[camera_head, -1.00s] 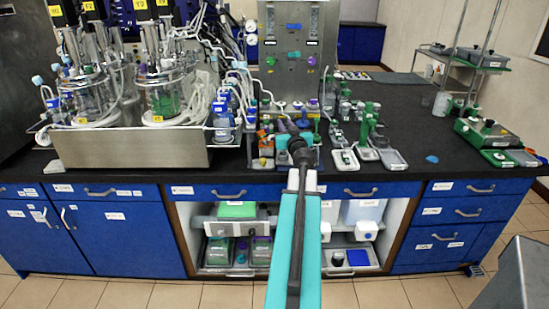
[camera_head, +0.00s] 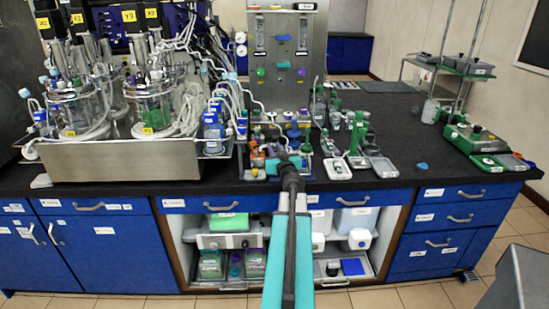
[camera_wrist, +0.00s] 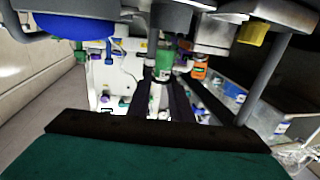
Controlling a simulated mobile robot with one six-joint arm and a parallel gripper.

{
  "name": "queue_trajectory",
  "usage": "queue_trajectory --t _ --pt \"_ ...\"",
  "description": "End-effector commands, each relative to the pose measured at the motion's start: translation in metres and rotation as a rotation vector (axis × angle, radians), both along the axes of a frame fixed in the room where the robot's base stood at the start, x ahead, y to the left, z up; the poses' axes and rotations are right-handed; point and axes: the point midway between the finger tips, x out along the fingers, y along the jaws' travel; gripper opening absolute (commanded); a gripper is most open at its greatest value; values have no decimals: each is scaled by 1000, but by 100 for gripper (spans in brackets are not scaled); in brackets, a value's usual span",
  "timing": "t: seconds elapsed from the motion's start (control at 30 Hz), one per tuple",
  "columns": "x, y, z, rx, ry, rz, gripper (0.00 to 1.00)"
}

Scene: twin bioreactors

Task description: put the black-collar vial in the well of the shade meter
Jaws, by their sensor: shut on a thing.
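My gripper (camera_wrist: 158,92) is shut on a vial (camera_wrist: 164,58) with a green top and a dark ring low on it, which looks like the black-collar vial. It stands up between the two dark fingers in the wrist view. In the head view my gripper (camera_head: 280,160) is over the front middle of the bench, by a rack of small coloured vials; the held vial is too small to tell there. I cannot tell for sure which device is the shade meter. A green device with a grey tray (camera_head: 475,138) stands at the right of the bench, well apart from my gripper.
Bioreactor vessels (camera_head: 150,108) stand in a steel tray (camera_head: 120,165) at the left. A steel panel (camera_head: 285,55) rises behind the rack. Small white and green devices (camera_head: 337,168) stand just right of my gripper. The black bench top (camera_head: 425,185) is mostly clear further right. An orange-labelled vial (camera_wrist: 199,69) is near my fingers.

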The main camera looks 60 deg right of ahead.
Motion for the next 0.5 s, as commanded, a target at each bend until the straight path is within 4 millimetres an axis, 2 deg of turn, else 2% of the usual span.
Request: queue_trajectory --t 0.33,0.5 --pt "1 0 -2 1 -1 1 0" --pt "1 0 -11 2 -1 2 0"
